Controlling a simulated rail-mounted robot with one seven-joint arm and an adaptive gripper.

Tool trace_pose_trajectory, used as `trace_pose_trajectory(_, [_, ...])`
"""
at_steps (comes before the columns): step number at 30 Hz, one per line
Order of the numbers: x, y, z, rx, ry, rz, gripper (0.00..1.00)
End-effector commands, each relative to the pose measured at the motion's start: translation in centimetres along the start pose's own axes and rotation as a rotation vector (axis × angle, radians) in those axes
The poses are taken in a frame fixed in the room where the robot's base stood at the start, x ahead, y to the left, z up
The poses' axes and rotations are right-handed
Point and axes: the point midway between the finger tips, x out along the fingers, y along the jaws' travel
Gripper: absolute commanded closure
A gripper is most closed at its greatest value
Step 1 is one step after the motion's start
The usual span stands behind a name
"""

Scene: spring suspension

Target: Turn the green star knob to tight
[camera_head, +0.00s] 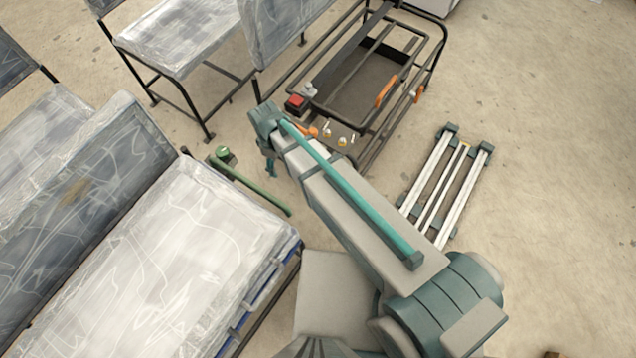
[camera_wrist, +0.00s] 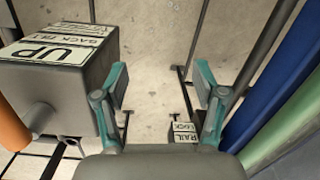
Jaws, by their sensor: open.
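My gripper (camera_head: 270,170) is open and empty, pointing down between the wrapped seat at left and the black-framed cart. In the wrist view my gripper (camera_wrist: 162,85) has its two teal fingers spread apart with floor showing between them. A green bar with a knob-like end (camera_head: 224,155) lies beside the wrapped seat, left of my gripper; whether this end is the star knob I cannot tell. A green rounded bar (camera_wrist: 285,135) shows at the right of the wrist view. No clear star shape or tight marking is visible in either view.
A grey box labelled "UP" (camera_wrist: 60,75) is left of my fingers, beside an orange cylinder (camera_wrist: 12,125). A small labelled block (camera_wrist: 185,132) is low between them. A blue bar (camera_wrist: 275,80) runs at right. The black-framed cart (camera_head: 435,45) and a rail frame (camera_head: 440,190) stand on open floor.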

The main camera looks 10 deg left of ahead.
Motion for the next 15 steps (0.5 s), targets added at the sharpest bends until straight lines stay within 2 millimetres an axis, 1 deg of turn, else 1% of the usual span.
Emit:
trace_pose_trajectory(1, [0.3,0.1,1.1,0.035,-0.007,-0.005,0.3])
trace_pose_trajectory(15, [3.9,0.8,8.9,0.356,-0.067,-0.049,0.3])
